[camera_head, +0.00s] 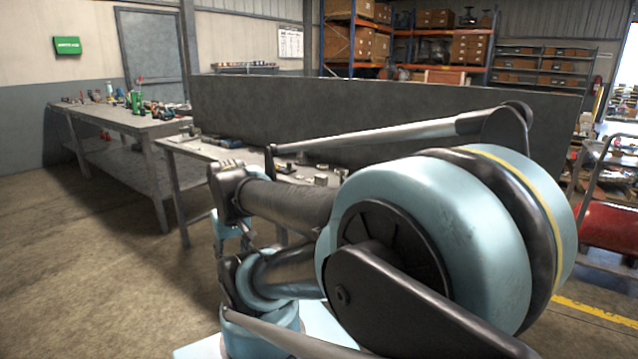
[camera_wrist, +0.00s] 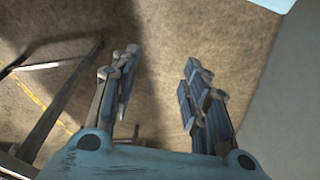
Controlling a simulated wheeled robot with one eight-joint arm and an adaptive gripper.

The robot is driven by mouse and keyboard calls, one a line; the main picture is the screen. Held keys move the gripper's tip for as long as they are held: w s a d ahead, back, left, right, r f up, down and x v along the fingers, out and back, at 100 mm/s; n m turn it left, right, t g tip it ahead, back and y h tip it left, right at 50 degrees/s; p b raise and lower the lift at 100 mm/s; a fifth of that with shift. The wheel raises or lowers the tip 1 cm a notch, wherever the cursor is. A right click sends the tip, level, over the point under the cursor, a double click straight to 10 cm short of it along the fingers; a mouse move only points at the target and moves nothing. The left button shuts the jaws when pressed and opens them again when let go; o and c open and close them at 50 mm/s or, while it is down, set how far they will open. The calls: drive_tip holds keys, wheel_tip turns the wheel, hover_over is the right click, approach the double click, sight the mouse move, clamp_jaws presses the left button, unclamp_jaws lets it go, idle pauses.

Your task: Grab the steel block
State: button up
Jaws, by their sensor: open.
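My gripper (camera_wrist: 160,68) is open and empty in the wrist view, its two fingers spread apart over bare concrete floor. No block shows between or near the fingers there. In the head view, several small grey metal pieces (camera_head: 321,180) lie on the nearer workbench (camera_head: 190,149), partly behind my arm. They are too small for me to tell which is the steel block. My arm hides part of this bench, and I cannot make out the gripper clearly in the head view.
A longer bench (camera_head: 120,121) with tools and bottles stands at the left. A dark grey panel (camera_head: 380,115) rises behind the nearer bench. A red cart (camera_head: 607,225) is at the right, with shelving (camera_head: 440,62) behind. The floor at the lower left is clear.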

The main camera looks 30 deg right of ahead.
drive_tip(key=w+d+r+m, duration=0.6)
drive_tip(key=w+r+m, duration=0.25)
drive_tip(key=r, duration=0.25)
drive_tip(key=w+d+r+m+g, duration=0.1)
drive_tip(key=w+d+r+m, duration=0.35)
drive_tip(key=d, duration=0.25)
drive_tip(key=w+d+r+m, duration=0.3)
drive_tip(key=d+m, duration=0.3)
drive_tip(key=d, duration=0.1)
drive_tip(key=w+d+r+m+g, duration=0.1)
drive_tip(key=w+d+r+m, duration=0.3)
drive_tip(key=d+m, duration=0.15)
drive_tip(key=w+d+r+m, duration=0.15)
drive_tip(key=d+m, duration=0.55)
drive_tip(key=d, duration=0.8)
drive_tip(key=f, duration=0.8)
drive_tip(key=w+f, duration=0.1)
drive_tip(key=f, duration=0.2)
drive_tip(key=shift+d+f, duration=0.1)
drive_tip(key=shift+f, duration=0.3)
drive_tip(key=shift+s+d+f, duration=0.1)
drive_tip(key=shift+d+f, duration=0.05)
drive_tip(key=shift+f, duration=2.5)
clamp_jaws()
